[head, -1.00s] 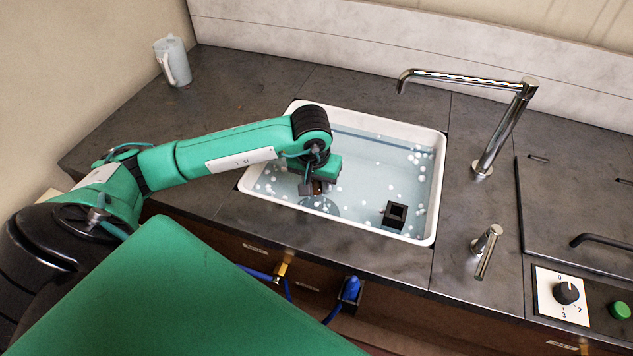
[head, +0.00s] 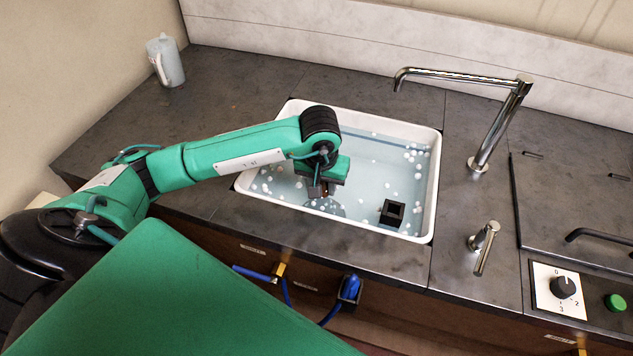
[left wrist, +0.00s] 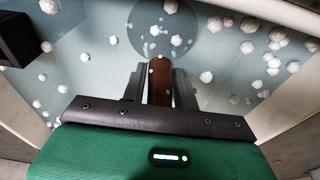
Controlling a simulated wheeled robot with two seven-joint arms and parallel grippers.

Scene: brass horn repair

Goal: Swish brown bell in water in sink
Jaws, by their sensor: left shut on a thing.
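The white-rimmed sink (head: 434,190) is set in the dark counter and holds clear, pale blue water (head: 375,160). My left gripper (head: 322,193) is low over the near left part of the sink, pointing down. It is shut on a brown piece, the brown bell (left wrist: 160,82), which shows between the two fingers in the left wrist view. Only a small part of the bell shows, and I cannot tell how deep it is in the water. A dark round patch (left wrist: 160,38) lies beyond the fingertips on the sink floor. My right gripper is not in view.
Several white balls are scattered in the sink. A black square block (head: 392,213) is in its near right corner. A chrome faucet (head: 495,120) and a short lever (head: 484,247) stand to the right. A pale jug (head: 168,62) stands at the far left.

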